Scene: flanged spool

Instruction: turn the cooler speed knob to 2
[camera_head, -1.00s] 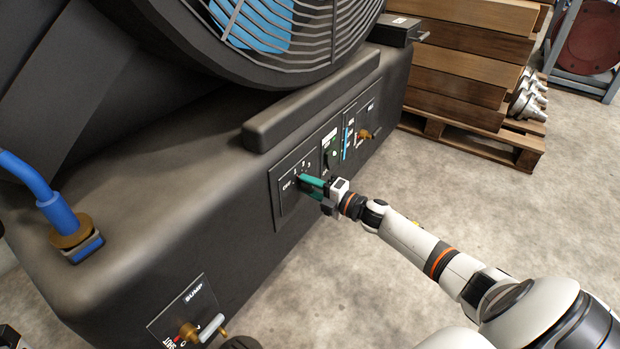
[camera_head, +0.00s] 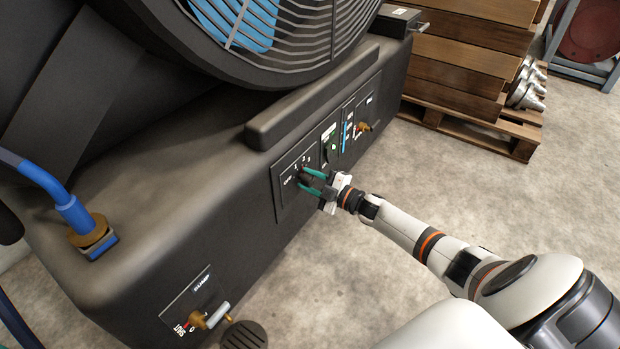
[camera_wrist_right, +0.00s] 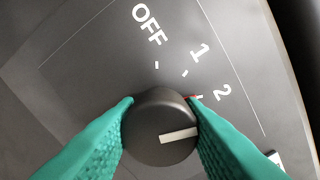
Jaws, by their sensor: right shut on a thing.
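The cooler speed knob (camera_wrist_right: 160,128) is dark and round with a white pointer line, on a black panel (camera_head: 287,202) marked OFF, 1 and 2. In the wrist view the pointer lies toward the right, below the red tick beside the 2 (camera_wrist_right: 222,93). My right gripper (camera_head: 311,182) has its green fingers on both sides of the knob, shut on it; it also shows in the wrist view (camera_wrist_right: 160,122). The fingers hide part of the dial. My left gripper is not in view.
Beside the dial is another panel with a green control (camera_head: 331,150), then a brass valve (camera_head: 363,127). The fan grille (camera_head: 290,40) is above. A sump valve (camera_head: 212,316) is low in front, a blue hose (camera_head: 72,212) left. Stacked timber (camera_head: 460,70) stands on a pallet behind.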

